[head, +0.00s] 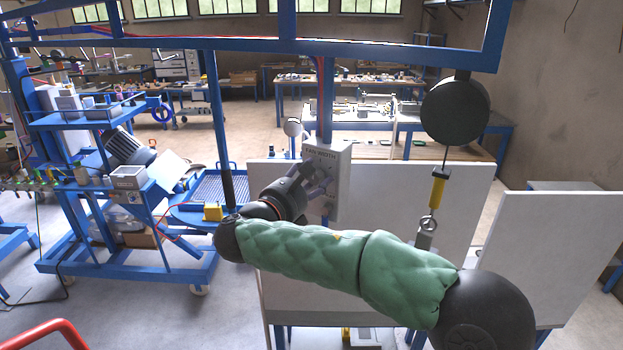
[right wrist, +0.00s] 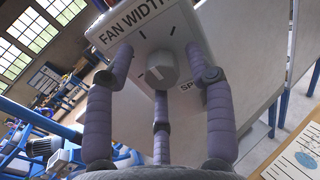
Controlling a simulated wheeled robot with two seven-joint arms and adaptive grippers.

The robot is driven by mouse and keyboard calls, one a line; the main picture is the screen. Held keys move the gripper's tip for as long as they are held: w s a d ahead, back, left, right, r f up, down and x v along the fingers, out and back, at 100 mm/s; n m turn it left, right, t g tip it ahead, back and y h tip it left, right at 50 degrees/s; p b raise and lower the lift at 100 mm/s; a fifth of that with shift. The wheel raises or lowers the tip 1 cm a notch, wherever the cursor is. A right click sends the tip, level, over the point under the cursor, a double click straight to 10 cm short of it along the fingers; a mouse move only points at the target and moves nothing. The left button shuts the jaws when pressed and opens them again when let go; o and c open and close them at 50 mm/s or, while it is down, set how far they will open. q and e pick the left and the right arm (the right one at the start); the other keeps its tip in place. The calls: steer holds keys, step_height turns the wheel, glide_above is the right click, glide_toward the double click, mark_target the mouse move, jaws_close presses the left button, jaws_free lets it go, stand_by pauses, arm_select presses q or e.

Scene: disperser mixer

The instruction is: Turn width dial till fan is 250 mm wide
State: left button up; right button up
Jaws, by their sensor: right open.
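The width dial (right wrist: 161,70) is a grey round knob with tick marks around it, on a pale box (right wrist: 190,25) labelled "FAN WIDTH". The same box (head: 340,165) hangs from a blue post in the head view, where my right gripper (head: 316,182) is in front of it and hides the dial. In the right wrist view, my right gripper (right wrist: 160,95) has its purple-grey fingers spread around the dial, apart from it as far as I can see. The dial's exact reading and the fan are not clear. My left gripper is not in view.
A white panel (head: 430,205) stands behind the box. A black round reel (head: 455,110) with a yellow handle (head: 437,192) hangs to the right. A blue machine frame (head: 170,258) stands at the left. A blue beam crosses overhead.

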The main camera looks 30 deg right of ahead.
jaws_close()
steer(key=shift+r+m+b, duration=0.1)
steer(key=shift+m+b, duration=0.25)
steer(key=shift+m, duration=0.15)
